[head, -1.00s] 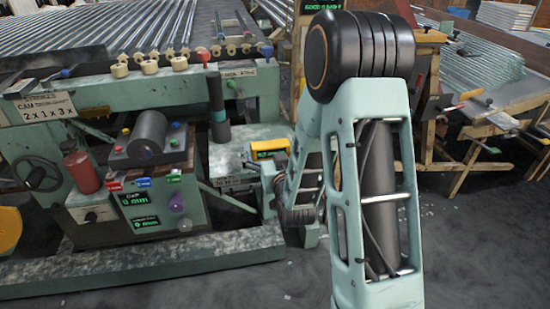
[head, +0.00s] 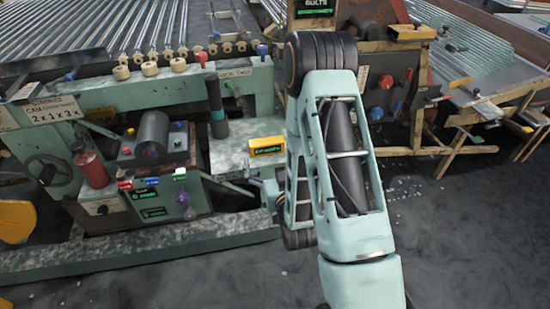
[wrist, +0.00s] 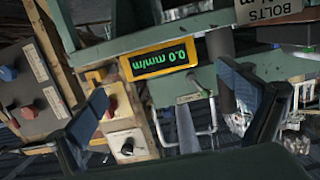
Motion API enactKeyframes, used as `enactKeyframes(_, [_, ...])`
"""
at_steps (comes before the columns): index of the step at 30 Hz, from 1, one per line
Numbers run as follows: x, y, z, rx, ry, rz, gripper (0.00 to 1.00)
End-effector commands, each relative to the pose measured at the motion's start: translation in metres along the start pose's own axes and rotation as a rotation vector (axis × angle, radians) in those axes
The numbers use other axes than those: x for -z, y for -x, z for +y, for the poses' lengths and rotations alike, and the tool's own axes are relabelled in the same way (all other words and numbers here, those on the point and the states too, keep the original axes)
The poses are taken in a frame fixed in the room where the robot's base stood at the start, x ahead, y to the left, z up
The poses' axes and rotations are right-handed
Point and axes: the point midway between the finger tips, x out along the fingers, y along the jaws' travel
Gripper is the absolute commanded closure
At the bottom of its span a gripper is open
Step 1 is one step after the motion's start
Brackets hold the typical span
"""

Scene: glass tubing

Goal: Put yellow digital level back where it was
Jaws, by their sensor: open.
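The yellow digital level (head: 267,146) rests on the pale green ledge of the machine in the head view, just left of my arm, with its dark display and green digits facing the camera. In the wrist view a yellow-framed level (wrist: 160,61) shows a green 0.0 reading upside down, ahead of and between my fingertips. I cannot tell for certain that both views show the same unit. My gripper (wrist: 172,112) is open in the wrist view, with its dark fingers wide apart and nothing held. My gripper is hidden behind my arm in the head view.
The machine's control box (head: 155,150) stands left of the ledge. A wooden bolts bench (head: 370,45) with knobs is at the right, with another yellow object (head: 411,32) on top. Glass tubes lie behind. The wrist view shows a red knob (wrist: 110,105) near one finger.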

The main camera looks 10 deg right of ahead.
Motion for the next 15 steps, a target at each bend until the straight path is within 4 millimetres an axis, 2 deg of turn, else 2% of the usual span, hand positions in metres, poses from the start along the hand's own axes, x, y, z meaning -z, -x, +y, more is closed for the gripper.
enactKeyframes(1, [0.004, 0.004, 0.0, 0.0, 0.0, -0.005, 0.03])
enactKeyframes(6, [0.004, 0.012, 0.0, 0.0, 0.001, -0.004, 0.03])
enactKeyframes(10, [0.0, 0.03, 0.0, 0.0, 0.001, -0.005, 0.03])
enactKeyframes(15, [0.0, 0.039, 0.0, 0.0, 0.001, -0.001, 0.03])
